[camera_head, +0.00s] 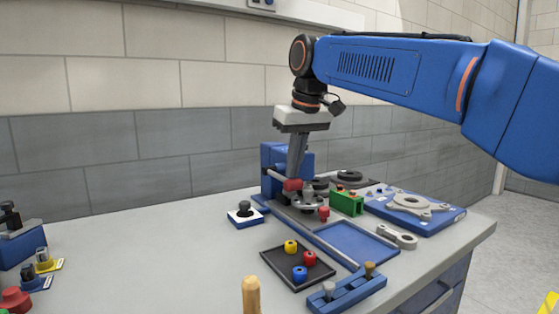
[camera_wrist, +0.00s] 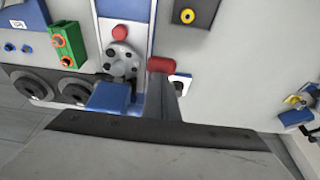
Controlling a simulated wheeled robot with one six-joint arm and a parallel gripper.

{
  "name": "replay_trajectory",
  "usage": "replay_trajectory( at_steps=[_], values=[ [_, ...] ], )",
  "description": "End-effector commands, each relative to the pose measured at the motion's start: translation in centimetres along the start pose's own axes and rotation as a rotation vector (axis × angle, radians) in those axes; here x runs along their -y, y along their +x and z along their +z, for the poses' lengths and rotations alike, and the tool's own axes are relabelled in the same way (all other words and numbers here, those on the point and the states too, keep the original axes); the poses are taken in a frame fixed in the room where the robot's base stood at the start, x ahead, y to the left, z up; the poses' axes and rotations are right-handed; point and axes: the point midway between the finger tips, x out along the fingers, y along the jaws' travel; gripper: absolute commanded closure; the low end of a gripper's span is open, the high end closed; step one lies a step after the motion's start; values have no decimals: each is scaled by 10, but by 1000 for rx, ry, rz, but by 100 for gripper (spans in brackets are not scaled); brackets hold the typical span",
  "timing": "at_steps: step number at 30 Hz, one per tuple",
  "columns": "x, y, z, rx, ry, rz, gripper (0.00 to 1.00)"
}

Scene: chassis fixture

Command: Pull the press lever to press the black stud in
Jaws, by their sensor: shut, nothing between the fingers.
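The blue press (camera_head: 270,160) stands at the back of the bench, its blue head (camera_wrist: 108,98) showing in the wrist view. The red grip of the press lever (camera_head: 292,184) is at the press front; it also shows in the wrist view (camera_wrist: 160,65). My gripper (camera_head: 295,176) points down with its fingers shut, tips right at the red grip and overlapping it in the picture; I cannot tell whether they touch. A round grey part (camera_wrist: 121,62) with several holes sits beside the press head. I cannot make out the black stud in it.
A black knob on a white and blue pad (camera_head: 245,216) stands left of the press. A green block (camera_head: 346,203) and a blue plate with a grey part (camera_head: 411,205) are at the right. A dark tray (camera_head: 276,266) holds coloured pieces in front. The left bench middle is clear.

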Motion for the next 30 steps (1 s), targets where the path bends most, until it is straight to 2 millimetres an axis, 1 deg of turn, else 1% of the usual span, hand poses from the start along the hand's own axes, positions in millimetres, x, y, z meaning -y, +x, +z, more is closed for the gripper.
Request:
replay_trajectory(
  at_steps=[11,23,30],
  values=[
    [0,12,3,2,0,0,100],
    [0,14,4,2,0,0,100],
    [0,19,4,1,0,0,100]
  ],
)
